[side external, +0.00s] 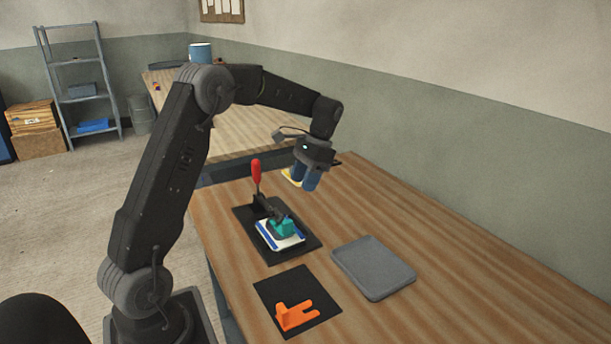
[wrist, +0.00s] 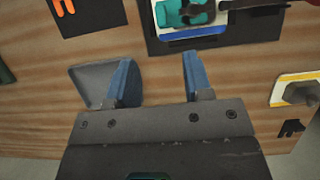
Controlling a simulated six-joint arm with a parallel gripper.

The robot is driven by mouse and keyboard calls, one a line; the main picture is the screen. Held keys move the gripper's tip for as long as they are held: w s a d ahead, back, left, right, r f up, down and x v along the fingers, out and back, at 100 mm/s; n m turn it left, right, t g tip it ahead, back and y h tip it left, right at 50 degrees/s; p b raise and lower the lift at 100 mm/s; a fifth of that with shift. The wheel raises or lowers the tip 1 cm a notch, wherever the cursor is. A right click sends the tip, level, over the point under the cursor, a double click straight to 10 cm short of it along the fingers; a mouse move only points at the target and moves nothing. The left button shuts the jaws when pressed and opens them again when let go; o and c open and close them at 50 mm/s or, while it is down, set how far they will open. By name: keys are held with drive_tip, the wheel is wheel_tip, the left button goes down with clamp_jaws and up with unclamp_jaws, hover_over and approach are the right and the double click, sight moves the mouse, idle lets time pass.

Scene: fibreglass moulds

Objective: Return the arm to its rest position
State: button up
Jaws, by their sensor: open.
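My gripper (side external: 302,180) hangs at the end of my bent arm, above the wooden table and behind the clamp fixture in the side external view. Its two blue fingers stand apart. In the wrist view the gripper (wrist: 159,58) is open, with only bare wood showing between the fingers. It touches nothing that I can see. The fixture has an upright red handle (side external: 256,175) and a teal part (side external: 284,228) on a white and blue plate (side external: 278,240). The teal part also shows at the top of the wrist view (wrist: 180,13).
A grey tray (side external: 373,267) lies right of the fixture, and a black mat (side external: 268,291) with an orange piece (side external: 296,316) in front. A yellow-edged white plate (wrist: 284,92) bearing a grey block (wrist: 303,91) sits at the wrist view's right. The table's right side is clear.

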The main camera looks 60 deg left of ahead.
drive_tip(key=s+d+r+t+y, duration=0.1)
drive_tip(key=s+d+r+t, duration=0.4)
drive_tip(key=d+r, duration=0.55)
drive_tip(key=s+d+f+t, duration=0.1)
drive_tip(key=s+d+t, duration=0.1)
drive_tip(key=s+d, duration=0.3)
drive_tip(key=s+d+f+t+h, duration=0.1)
drive_tip(key=s+d+f+t, duration=0.1)
drive_tip(key=s+d, duration=0.4)
drive_tip(key=s+t, duration=0.1)
drive_tip(key=s, duration=0.2)
drive_tip(key=shift+s, duration=0.3)
